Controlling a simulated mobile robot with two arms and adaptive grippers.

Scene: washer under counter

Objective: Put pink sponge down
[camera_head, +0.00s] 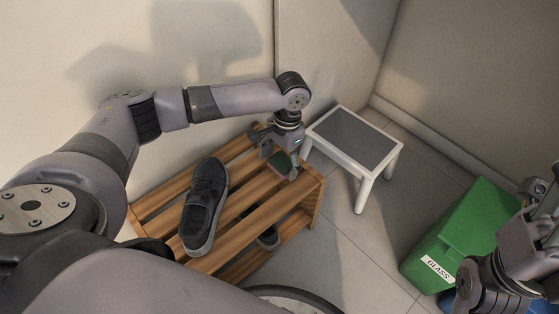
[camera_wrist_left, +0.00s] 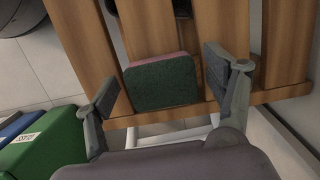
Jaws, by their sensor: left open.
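The sponge (camera_head: 280,164) lies on the top slats of the wooden shoe rack (camera_head: 262,190), near its right end. In the left wrist view the sponge (camera_wrist_left: 161,83) shows a dark green face with a thin pink edge. My left gripper (camera_head: 280,165) is over that end of the rack. Its fingers (camera_wrist_left: 165,85) are spread on both sides of the sponge, with gaps between them and it. My right gripper (camera_head: 545,215) is at the right edge of the head view, away from the rack, and its fingertips are not clear.
A dark shoe (camera_head: 204,205) stands on the rack left of the sponge, and another shoe (camera_head: 268,238) is lower down. A white step stool (camera_head: 353,140) is just beyond the rack. A green glass bin (camera_head: 465,232) stands at the right. Walls close off the back.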

